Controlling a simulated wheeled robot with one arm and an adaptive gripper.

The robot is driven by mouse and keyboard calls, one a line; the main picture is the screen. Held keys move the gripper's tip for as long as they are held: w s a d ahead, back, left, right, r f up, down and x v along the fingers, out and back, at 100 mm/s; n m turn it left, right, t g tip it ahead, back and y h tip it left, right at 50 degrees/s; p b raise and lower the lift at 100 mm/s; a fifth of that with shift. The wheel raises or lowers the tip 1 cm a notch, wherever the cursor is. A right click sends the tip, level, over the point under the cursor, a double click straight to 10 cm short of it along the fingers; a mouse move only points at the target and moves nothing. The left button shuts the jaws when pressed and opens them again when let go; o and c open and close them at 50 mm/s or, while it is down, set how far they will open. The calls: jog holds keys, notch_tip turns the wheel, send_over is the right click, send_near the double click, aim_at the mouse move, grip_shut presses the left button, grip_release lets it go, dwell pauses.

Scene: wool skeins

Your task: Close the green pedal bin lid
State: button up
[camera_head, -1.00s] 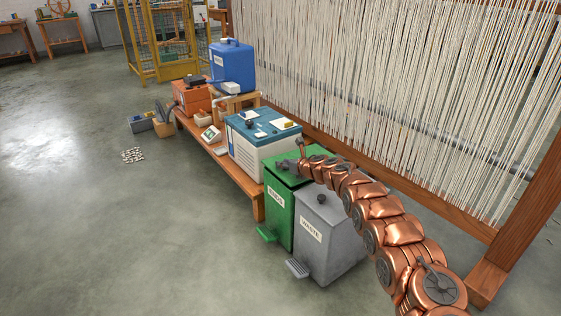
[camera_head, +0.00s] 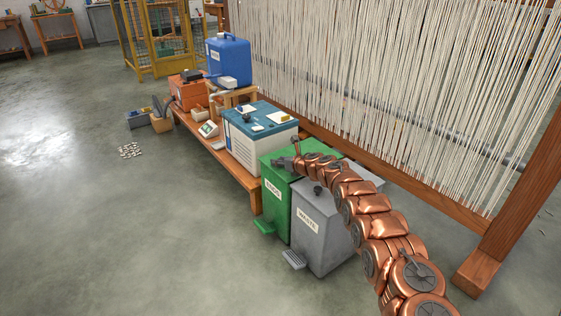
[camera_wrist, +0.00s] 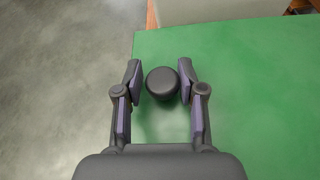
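The green pedal bin (camera_head: 275,213) stands beside the grey bin, with a white label and a green pedal (camera_head: 265,227) low on its front. Its green lid (camera_head: 271,160) looks flat and down over the bin; I cannot tell whether a small gap is left at the rim. In the wrist view the lid (camera_wrist: 255,95) fills the right side, with a dark round knob (camera_wrist: 161,84) near its edge. My gripper (camera_head: 277,163) is over the lid. In the wrist view my gripper (camera_wrist: 159,78) is open, its fingers on either side of the knob with small gaps.
A grey bin (camera_head: 318,235) with a pedal stands just right. A wooden bench (camera_head: 238,172) with a blue-topped box (camera_head: 262,131) adjoins on the left. The loom frame (camera_head: 440,192) is behind. The floor in front is clear.

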jog(key=o, duration=0.3)
jog(key=shift+s+a+f, duration=0.1)
jog(key=shift+a+f, duration=0.05)
jog(key=shift+f, duration=0.25)
jog(key=shift+d, duration=0.2)
jog(key=shift+d, duration=0.1)
jog(key=shift+d, duration=0.15)
